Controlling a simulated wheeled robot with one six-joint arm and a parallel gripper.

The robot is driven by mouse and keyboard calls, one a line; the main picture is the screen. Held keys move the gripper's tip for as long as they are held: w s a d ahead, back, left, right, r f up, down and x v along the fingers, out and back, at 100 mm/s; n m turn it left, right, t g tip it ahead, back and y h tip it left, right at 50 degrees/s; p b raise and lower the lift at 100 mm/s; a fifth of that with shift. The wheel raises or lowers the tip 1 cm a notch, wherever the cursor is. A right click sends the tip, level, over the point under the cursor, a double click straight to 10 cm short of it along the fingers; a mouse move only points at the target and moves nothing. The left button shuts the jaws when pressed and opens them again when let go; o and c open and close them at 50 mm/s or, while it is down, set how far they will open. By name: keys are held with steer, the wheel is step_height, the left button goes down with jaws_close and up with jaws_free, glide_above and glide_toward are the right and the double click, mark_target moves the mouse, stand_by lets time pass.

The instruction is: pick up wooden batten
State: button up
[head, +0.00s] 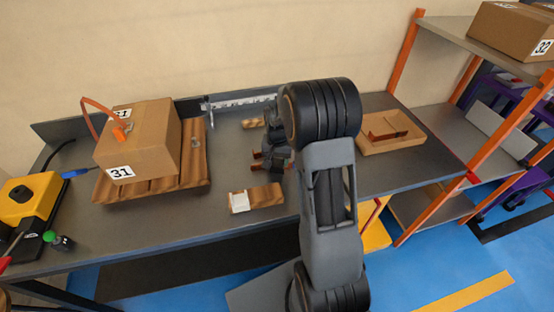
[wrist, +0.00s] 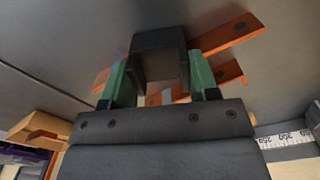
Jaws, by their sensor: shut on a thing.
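A short wooden piece (head: 264,195) with a white patch at one end lies on the bench in the head view, in front of my gripper; it looks like a batten. A smaller wooden piece (head: 254,123) lies farther back. My gripper (head: 273,160) is low over the bench, partly hidden by my arm. In the wrist view its green-padded fingers (wrist: 160,74) are on either side of a dark grey block (wrist: 160,41), shut on it. Orange-brown copper bars with holes (wrist: 228,38) are beyond and beside that block. Whether the block touches them I cannot tell.
A box marked 31 (head: 149,145) stands on a slatted wooden board (head: 196,165) at left. A yellow-black tool (head: 35,198) is at the far left. A cardboard tray (head: 407,143) with brown pieces is at right. A white scale (head: 240,103) runs along the back.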

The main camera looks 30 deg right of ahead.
steer(key=o, duration=0.9)
